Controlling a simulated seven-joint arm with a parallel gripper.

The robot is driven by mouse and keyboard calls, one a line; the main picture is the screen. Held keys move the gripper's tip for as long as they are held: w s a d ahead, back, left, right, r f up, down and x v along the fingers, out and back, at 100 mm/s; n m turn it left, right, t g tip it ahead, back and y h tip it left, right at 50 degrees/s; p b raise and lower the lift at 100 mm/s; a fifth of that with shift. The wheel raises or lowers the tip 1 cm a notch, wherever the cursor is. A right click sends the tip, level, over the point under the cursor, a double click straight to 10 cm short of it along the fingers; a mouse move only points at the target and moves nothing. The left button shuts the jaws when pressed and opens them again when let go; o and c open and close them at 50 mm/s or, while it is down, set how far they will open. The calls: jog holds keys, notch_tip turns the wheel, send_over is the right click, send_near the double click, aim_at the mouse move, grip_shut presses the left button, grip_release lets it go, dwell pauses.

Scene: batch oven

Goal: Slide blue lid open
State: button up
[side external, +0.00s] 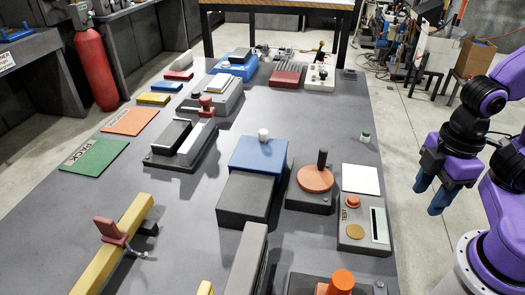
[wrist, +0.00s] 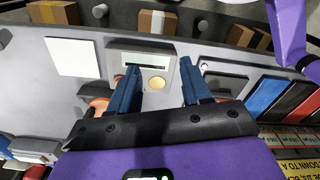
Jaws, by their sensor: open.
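The blue lid (side external: 258,154) is a flat blue panel with a white knob (side external: 263,135) standing near its far edge. It lies at the middle of the table, directly behind a dark grey box section (side external: 246,198). Whether it overlaps that box's top cannot be told. My gripper (side external: 431,190) is open and empty, with blue fingers pointing down, beyond the table's right edge and well apart from the lid. In the wrist view my two fingers (wrist: 160,75) are spread with nothing between them. I cannot clearly identify the lid there.
A tester panel (side external: 364,222) and white square (side external: 360,179) lie between my gripper and the lid. Beside the lid stands an orange disc with an upright black handle (side external: 321,160). Bare table (side external: 300,110) lies behind the lid.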

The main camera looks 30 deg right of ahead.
jog(key=shift+o, duration=0.6)
notch_tip(320, 180, up, 11)
jog(key=m, duration=0.7)
send_over(263, 131)
notch_tip(263, 131, down, 17)
grip_shut()
